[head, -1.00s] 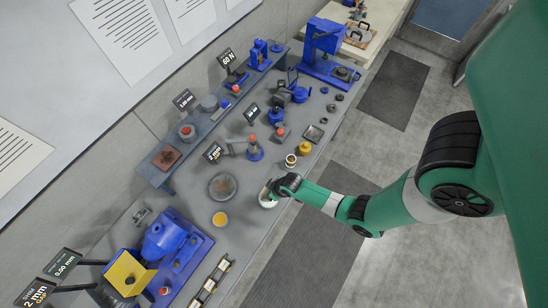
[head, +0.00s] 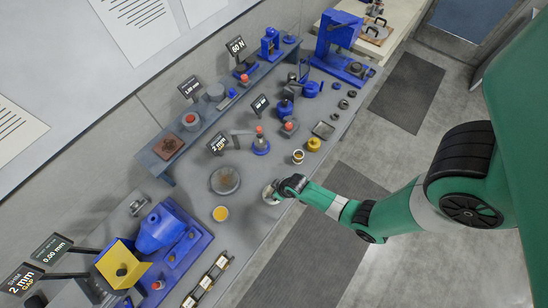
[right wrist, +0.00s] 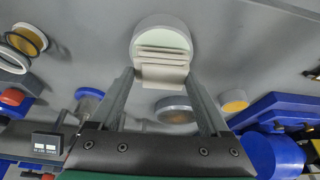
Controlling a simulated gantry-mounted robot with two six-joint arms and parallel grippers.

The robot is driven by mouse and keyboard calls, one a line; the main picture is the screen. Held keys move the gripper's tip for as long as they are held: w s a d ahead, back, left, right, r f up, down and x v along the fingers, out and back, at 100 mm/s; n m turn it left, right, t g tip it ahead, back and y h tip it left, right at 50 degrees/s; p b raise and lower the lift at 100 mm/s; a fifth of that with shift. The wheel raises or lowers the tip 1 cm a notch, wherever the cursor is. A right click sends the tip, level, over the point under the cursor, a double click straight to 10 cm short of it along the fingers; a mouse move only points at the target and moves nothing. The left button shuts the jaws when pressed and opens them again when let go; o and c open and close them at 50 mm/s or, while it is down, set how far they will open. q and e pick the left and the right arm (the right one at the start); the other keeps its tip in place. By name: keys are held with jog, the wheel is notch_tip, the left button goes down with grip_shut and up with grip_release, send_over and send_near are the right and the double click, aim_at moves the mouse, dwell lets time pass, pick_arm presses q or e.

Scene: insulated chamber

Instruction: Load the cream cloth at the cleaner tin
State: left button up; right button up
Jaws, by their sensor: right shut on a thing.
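The cleaner tin (right wrist: 138,36) is a white round tin with a pale greenish inside. In the head view the tin (head: 269,199) stands near the front edge of the bench. The cream cloth (right wrist: 162,72) is a folded, ridged pad between the fingertips of my right gripper (right wrist: 162,78), which is shut on it. The cloth overlaps the tin's opening in the wrist view; whether it touches the contents cannot be told. In the head view my right gripper (head: 277,189) is right at the tin and hides part of it. My left gripper is not in view.
A yellow-filled dish (head: 220,214) and a round grey plate (head: 225,180) lie left of the tin. A white-rimmed cup (head: 298,157) and a brass pot (head: 314,144) stand beyond it. Blue machines (head: 165,240) fill the near left bench. A grey shelf (head: 165,165) runs along the wall.

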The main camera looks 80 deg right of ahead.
jog(key=shift+f+b, duration=0.5)
jog(key=shift+f, duration=0.1)
dwell(1.6)
notch_tip(320, 180, up, 7)
jog(key=p, duration=0.7)
jog(key=shift+r, duration=0.15)
